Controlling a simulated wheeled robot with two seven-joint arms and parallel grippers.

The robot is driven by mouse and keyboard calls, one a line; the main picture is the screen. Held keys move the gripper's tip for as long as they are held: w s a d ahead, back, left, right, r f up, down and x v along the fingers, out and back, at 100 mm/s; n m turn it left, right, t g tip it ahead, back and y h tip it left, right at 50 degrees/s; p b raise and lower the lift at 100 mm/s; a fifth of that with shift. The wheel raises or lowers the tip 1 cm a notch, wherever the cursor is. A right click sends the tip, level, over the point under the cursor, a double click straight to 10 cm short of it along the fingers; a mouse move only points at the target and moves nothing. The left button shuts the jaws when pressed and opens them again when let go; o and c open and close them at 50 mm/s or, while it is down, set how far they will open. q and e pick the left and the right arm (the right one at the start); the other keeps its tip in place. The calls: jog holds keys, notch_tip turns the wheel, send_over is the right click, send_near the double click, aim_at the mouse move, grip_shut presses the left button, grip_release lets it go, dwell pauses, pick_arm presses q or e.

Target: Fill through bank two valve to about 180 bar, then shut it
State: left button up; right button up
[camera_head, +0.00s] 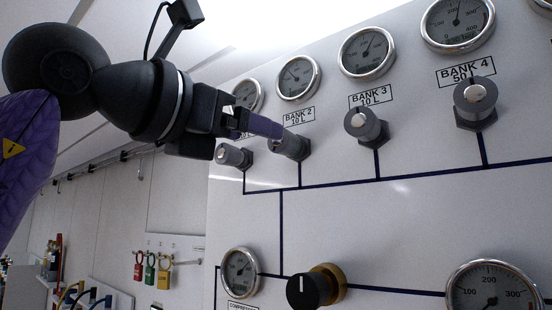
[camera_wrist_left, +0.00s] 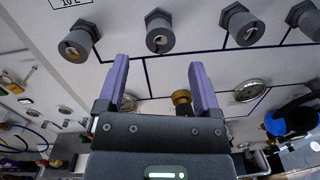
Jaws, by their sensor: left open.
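The grey bank two valve knob (camera_head: 292,147) sits on the white panel under its BANK 2 10 L label (camera_head: 299,117). My left gripper (camera_head: 276,131) is at this knob, its purple finger overlapping the knob's upper left in the head view. Contact cannot be told there. In the left wrist view my left gripper (camera_wrist_left: 158,72) has its two purple fingers wide apart with nothing held between them. A knob that appears to be bank two (camera_wrist_left: 158,32) lies ahead of the gap. The bank two gauge (camera_head: 298,78) is above the label; its reading is too small to tell. My right gripper is not seen.
Neighbouring knobs are the leftmost one (camera_head: 232,156), bank three (camera_head: 365,127) and bank four (camera_head: 475,102). Below are a black knob with a brass collar (camera_head: 316,287), a compressor gauge (camera_head: 240,272) and a large gauge (camera_head: 492,290). Coloured padlocks (camera_head: 150,272) hang at lower left.

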pick_arm(q)
jog(key=shift+v, duration=1.45)
dwell(6.5)
